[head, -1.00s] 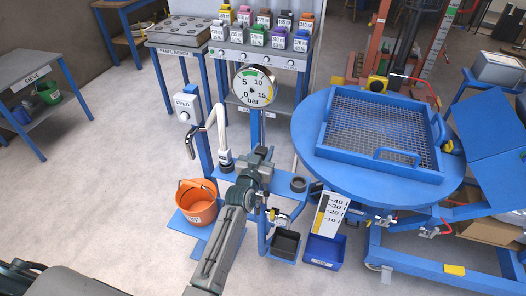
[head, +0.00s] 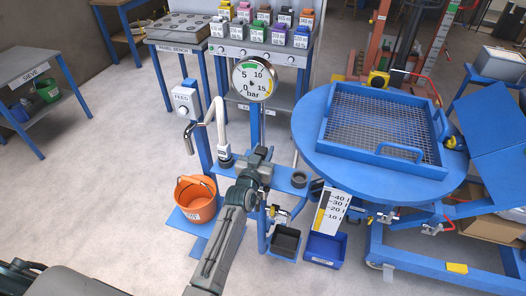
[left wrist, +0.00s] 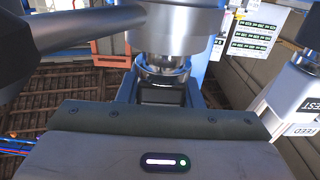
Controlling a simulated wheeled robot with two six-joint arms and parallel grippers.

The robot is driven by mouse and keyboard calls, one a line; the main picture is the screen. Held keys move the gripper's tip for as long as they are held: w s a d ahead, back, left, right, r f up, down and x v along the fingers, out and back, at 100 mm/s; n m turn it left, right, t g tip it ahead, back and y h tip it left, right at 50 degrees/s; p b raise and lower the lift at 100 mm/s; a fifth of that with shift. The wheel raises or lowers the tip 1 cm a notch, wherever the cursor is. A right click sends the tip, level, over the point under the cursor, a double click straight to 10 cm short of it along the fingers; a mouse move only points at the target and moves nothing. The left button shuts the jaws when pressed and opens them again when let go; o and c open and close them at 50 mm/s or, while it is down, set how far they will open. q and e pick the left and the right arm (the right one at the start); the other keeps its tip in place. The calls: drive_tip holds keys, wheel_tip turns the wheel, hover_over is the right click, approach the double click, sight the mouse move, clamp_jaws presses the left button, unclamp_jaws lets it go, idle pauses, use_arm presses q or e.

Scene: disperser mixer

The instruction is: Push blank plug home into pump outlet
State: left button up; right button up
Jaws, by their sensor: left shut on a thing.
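My left gripper (head: 260,158) is at the blue pump stand, between the white bent pipe and the dark ring on the shelf. In the left wrist view the gripper (left wrist: 162,103) is shut on a dark piece (left wrist: 162,92), apparently the blank plug. Only a small part of it shows between the fingers. A shiny metal fitting (left wrist: 166,62) lies right beyond it, under a wide silver cylinder (left wrist: 178,20). I take this for the pump outlet. How deep the plug sits is hidden. My right gripper is not in view.
The pressure gauge (head: 253,80) stands behind the gripper. An orange bucket (head: 195,200) is left of it, with the FEED box (head: 186,103) above. A blue round table (head: 310,140) with a sieve tray stands close on the right. Open floor lies to the left.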

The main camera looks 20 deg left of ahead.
use_arm(q)
drive_tip(key=shift+f+b, duration=0.6)
drive_tip(key=shift+f, duration=0.1)
drive_tip(key=o, duration=1)
drive_tip(key=shift+o, duration=1)
drive_tip(key=shift+s, duration=0.1)
drive_tip(key=s+b, duration=0.3)
drive_tip(key=s, duration=0.7)
drive_tip(key=shift+s+a, duration=0.15)
drive_tip(key=shift+s, duration=0.2)
